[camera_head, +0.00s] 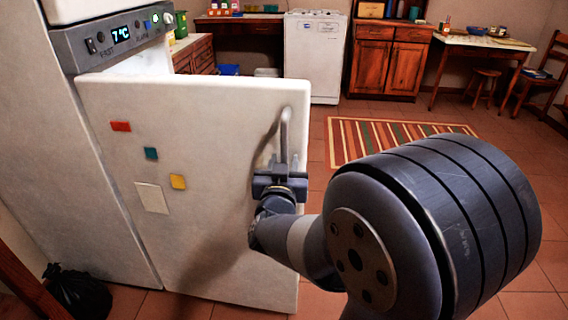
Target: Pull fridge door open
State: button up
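The white fridge door (215,130) stands partly open, swung out from the fridge body (50,170) at its left edge. Its outer face, with several coloured magnets and a paper note, is toward me. The vertical door handle (286,135) is near the door's right edge. My gripper (281,165) is at the lower part of the handle, with its fingers on either side of the bar, shut on it. The fingertips are partly hidden by the gripper body. The fridge's inside is hidden behind the door.
A black bag (78,293) lies on the floor at lower left. A striped rug (375,137) lies on open tiled floor to the right. A white appliance (314,60) and wooden cabinet (388,62) stand at the back.

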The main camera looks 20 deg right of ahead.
jog(key=shift+s, duration=0.1)
jog(key=p+v, duration=0.2)
jog(key=v, duration=0.8)
jog(key=shift+s+a, duration=0.15)
jog(key=shift+s, duration=0.15)
jog(key=shift+w, duration=0.15)
jog(key=b+x, duration=0.2)
jog(key=x, duration=0.8)
jog(key=shift+w+d, duration=0.2)
jog(key=shift+w, duration=0.1)
